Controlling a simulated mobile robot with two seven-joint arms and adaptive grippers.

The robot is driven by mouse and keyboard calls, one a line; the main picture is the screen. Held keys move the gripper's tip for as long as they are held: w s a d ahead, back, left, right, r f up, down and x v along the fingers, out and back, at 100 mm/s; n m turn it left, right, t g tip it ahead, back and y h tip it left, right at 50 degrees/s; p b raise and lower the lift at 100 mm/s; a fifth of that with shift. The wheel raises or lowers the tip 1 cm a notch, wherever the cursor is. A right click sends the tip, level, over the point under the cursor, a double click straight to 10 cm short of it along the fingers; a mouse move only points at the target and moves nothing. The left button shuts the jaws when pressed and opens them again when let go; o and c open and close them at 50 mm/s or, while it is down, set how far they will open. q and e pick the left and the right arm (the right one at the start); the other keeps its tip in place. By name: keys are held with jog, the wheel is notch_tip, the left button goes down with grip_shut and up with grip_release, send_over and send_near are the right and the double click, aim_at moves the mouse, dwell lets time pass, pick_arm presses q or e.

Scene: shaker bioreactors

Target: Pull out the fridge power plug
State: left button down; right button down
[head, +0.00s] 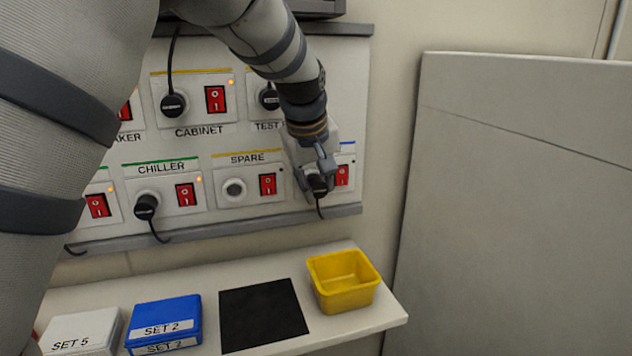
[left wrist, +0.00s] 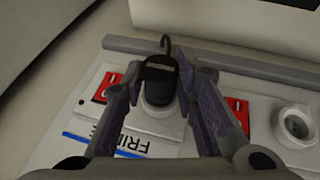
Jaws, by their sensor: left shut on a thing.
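The fridge power plug (head: 318,188) is black, at the lower right outlet of the wall panel, with its cord hanging down. In the left wrist view the same plug (left wrist: 160,73) sits between my fingers, in front of a grey round socket, beside a label that begins "FRID". I cannot tell how deep it sits in the socket. My left gripper (head: 319,172) is shut on the plug; the left wrist view shows its fingers (left wrist: 160,78) on both sides of it. The red fridge switch (head: 342,175) is right of the plug. My right gripper is not in view.
The wall panel (head: 225,225) holds other plugs, including the chiller plug (head: 146,207), and an empty spare socket (head: 235,188). Below, a shelf (head: 372,317) carries a yellow bin (head: 343,280), a black mat (head: 262,315) and a blue box (head: 165,322). A large grey cabinet (head: 520,200) stands right.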

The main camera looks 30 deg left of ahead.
pick_arm(q)
jog(key=shift+s+d, duration=0.15)
jog(key=shift+d, duration=0.05)
jog(key=shift+s+d, duration=0.35)
jog(key=shift+d, duration=0.05)
jog(key=shift+s+d, duration=0.95)
jog(key=shift+d, duration=0.2)
